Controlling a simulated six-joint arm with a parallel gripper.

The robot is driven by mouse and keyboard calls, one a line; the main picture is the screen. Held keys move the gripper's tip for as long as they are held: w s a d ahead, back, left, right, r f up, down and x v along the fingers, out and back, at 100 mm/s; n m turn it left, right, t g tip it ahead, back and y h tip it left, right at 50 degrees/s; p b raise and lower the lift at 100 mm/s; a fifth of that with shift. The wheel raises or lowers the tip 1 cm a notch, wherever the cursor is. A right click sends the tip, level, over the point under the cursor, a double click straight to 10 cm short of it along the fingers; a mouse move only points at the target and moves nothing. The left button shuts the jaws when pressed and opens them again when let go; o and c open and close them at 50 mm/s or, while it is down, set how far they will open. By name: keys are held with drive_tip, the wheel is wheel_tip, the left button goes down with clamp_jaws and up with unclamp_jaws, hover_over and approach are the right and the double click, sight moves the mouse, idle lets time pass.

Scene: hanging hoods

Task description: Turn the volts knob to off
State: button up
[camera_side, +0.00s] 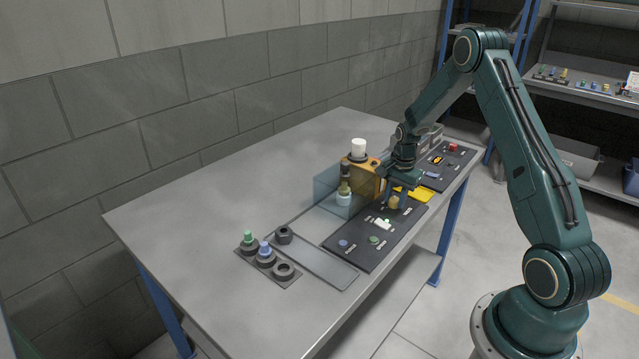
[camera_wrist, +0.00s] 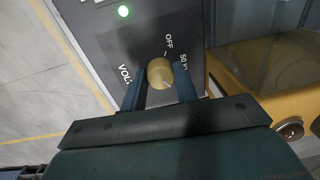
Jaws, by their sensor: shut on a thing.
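The volts knob is a round tan knob (camera_wrist: 160,72) on a dark panel (camera_wrist: 105,35) in the wrist view. The OFF label with a tick stands just above it, a 50 V label to its upper right and a VOLTS label to its left. My gripper (camera_wrist: 160,82) has one finger on each side of the knob and is shut on it. In the side view my gripper (camera_side: 398,190) reaches down onto the tan knob (camera_side: 394,203). I cannot tell clearly where the knob's pointer stands.
An orange block (camera_side: 362,178) and a clear hood (camera_side: 326,186) stand close beside the gripper. A lit green-white part (camera_side: 383,223) sits on the panel near the knob. Pegs and rings (camera_side: 266,257) are at the table's front; the left table area is clear.

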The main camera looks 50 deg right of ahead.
drive_tip(key=n, duration=1.4)
drive_tip(key=shift+d+y, duration=0.1)
drive_tip(key=shift+y, duration=0.2)
drive_tip(key=n, duration=0.4)
drive_tip(key=shift+n+g, duration=0.3)
drive_tip(key=n, duration=0.4)
drive_tip(key=shift+w+n, duration=0.1)
drive_tip(key=shift+n, duration=0.2)
drive_tip(key=o, duration=1)
